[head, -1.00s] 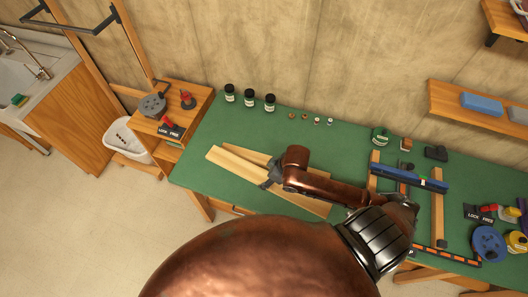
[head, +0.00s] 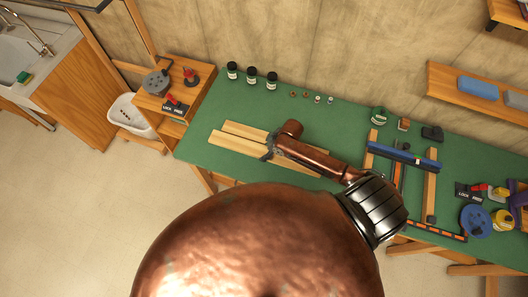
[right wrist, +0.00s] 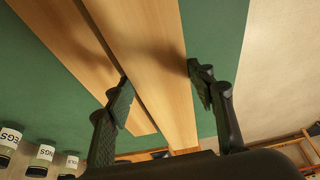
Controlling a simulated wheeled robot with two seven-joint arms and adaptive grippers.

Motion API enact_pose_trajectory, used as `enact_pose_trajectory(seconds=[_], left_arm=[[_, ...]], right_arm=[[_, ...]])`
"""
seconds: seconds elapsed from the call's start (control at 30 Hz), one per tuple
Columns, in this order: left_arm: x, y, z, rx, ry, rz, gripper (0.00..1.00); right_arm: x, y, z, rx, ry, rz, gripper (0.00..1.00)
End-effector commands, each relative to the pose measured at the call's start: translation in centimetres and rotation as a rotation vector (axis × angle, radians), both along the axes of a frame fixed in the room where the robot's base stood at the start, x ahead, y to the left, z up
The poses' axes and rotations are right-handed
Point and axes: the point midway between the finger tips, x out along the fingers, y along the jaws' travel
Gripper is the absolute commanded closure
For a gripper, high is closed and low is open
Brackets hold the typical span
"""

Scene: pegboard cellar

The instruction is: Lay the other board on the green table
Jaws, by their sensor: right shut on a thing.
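Two pale wooden boards show on the green table (head: 205,163), side by side and nearly parallel. The front board (head: 232,145) is between the fingers of my right gripper (head: 269,154), which is shut on it. In the right wrist view the fingers (right wrist: 160,88) stand on either side of this board (right wrist: 145,40). The back board (head: 243,130) lies on the table, with a narrow dark gap between the two; it also shows at the left of the right wrist view (right wrist: 62,35). I cannot tell whether the held board touches the tabletop. My left gripper is out of view.
Several dark bottles (head: 252,77) and small knobs (head: 305,95) stand along the back. A frame with a blue bar (head: 403,155) is to the right, with a blue reel (head: 476,221) beyond it. A wooden stand (head: 188,97) adjoins the table's left end.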

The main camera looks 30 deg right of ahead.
Motion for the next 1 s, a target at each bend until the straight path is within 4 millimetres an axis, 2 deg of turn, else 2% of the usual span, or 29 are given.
enact_pose_trajectory(seconds=[0.1,0.3,0.5,0.9,0.93,1.0], left_arm=[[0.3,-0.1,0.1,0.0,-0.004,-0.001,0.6],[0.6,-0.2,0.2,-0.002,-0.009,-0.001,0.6],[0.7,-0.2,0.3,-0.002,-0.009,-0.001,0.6],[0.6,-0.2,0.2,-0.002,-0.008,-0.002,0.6],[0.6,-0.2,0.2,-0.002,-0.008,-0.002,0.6],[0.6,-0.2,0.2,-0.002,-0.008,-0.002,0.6]], right_arm=[[1.2,0.1,-1.1,0.001,-0.003,-0.001,0.88],[2.2,0.1,-2.2,0.002,-0.003,-0.001,0.88],[2.0,0.1,-4.9,0.0,-0.001,0.0,0.88],[2.0,0.0,-5.5,0.0,-0.004,0.0,0.88],[1.9,0.0,-5.5,0.0,-0.002,0.001,0.48],[1.9,0.0,-5.5,0.0,-0.001,0.0,0.44]])
